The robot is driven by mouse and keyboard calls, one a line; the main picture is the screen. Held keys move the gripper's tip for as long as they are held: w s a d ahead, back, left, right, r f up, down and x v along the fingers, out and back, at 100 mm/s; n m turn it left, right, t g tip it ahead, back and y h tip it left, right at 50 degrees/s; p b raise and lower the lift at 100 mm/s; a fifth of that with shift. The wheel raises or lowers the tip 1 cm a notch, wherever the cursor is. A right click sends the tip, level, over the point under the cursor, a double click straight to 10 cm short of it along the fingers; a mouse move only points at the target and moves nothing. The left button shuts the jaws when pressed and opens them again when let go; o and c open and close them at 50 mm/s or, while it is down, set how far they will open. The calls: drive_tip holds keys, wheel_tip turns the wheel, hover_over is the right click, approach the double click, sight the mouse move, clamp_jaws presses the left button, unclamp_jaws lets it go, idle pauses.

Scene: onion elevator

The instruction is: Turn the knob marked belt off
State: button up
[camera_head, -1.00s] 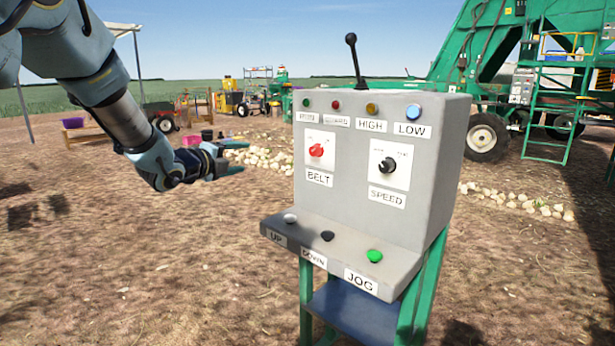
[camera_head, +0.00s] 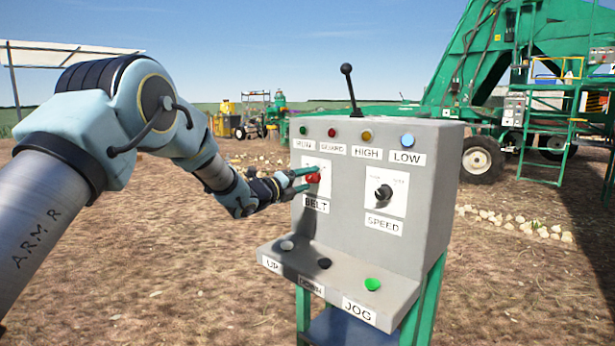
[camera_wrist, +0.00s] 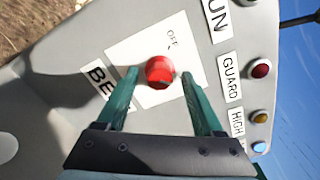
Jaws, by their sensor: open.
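The red BELT knob (camera_head: 313,178) sits on a white plate on the upright face of the grey control box (camera_head: 340,225). In the wrist view the knob (camera_wrist: 160,72) lies between my two green fingertips, with "OFF" lettering on the plate beyond it. My gripper (camera_head: 304,180) is open, with its fingers pointing at the plate from the left. A finger stands on each side of the knob, with gaps showing in the wrist view. I cannot tell how deep the tips reach. The knob's pointer is not clear.
The black SPEED knob (camera_head: 384,192) is right of the BELT plate. Several lamps line the top, including the blue LOW lamp (camera_head: 408,140). UP, DOWN and green JOG (camera_head: 372,284) buttons are on the lower shelf.

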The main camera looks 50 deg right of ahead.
drive_tip(key=shift+d, duration=0.3)
clamp_jaws()
idle(0.5)
